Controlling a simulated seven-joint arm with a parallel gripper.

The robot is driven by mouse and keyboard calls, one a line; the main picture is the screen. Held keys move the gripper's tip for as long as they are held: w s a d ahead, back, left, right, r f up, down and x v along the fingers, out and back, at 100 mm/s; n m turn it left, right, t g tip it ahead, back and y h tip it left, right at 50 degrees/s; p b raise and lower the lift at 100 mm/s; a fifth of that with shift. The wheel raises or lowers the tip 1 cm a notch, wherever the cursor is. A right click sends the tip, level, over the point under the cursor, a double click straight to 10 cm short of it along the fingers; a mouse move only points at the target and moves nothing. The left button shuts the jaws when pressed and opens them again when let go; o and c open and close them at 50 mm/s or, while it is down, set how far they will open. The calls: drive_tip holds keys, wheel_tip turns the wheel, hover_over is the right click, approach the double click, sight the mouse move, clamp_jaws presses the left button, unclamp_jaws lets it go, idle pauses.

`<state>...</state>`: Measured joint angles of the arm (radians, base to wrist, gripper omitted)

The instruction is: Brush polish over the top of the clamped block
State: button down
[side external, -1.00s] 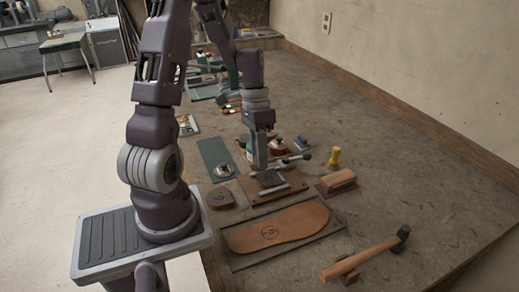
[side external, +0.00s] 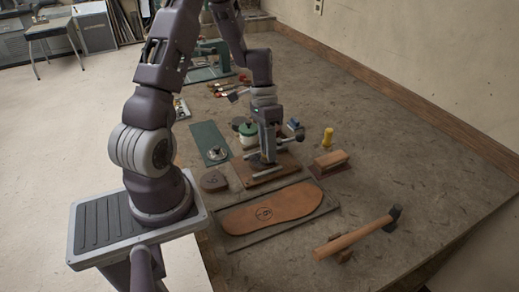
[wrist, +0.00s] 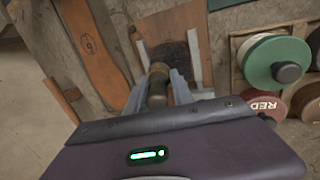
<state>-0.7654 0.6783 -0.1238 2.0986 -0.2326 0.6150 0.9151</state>
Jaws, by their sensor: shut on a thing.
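The clamped block (wrist: 177,54) shows a dark, rough top in the wrist view, between two grey clamp bars (wrist: 144,54) on a brown wooden board (wrist: 174,22). My gripper (wrist: 156,88) is shut on a brush handle (wrist: 157,76) with a yellowish band at its far end. The brush end lies close over the near part of the block; contact cannot be told. In the side view my gripper (side external: 267,157) points down over the clamp board (side external: 285,166) and hides most of the block and the brush.
A green-lidded tin (wrist: 276,60) and a red tin (wrist: 262,105) stand right of the clamp in the wrist view. A leather sole (side external: 275,208) lies in front. A wooden-backed brush (side external: 331,160), a yellow-handled tool (side external: 327,137) and a hammer (side external: 357,233) are to the right.

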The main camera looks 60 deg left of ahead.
drive_tip(key=shift+w+f, duration=0.1)
drive_tip(key=shift+w, duration=1.1)
drive_tip(key=shift+s+a, duration=0.1)
drive_tip(key=shift+s, duration=3.2)
drive_tip(key=shift+s+r, duration=0.2)
wheel_tip(320, 180, up, 8)
drive_tip(key=shift+f, duration=0.1)
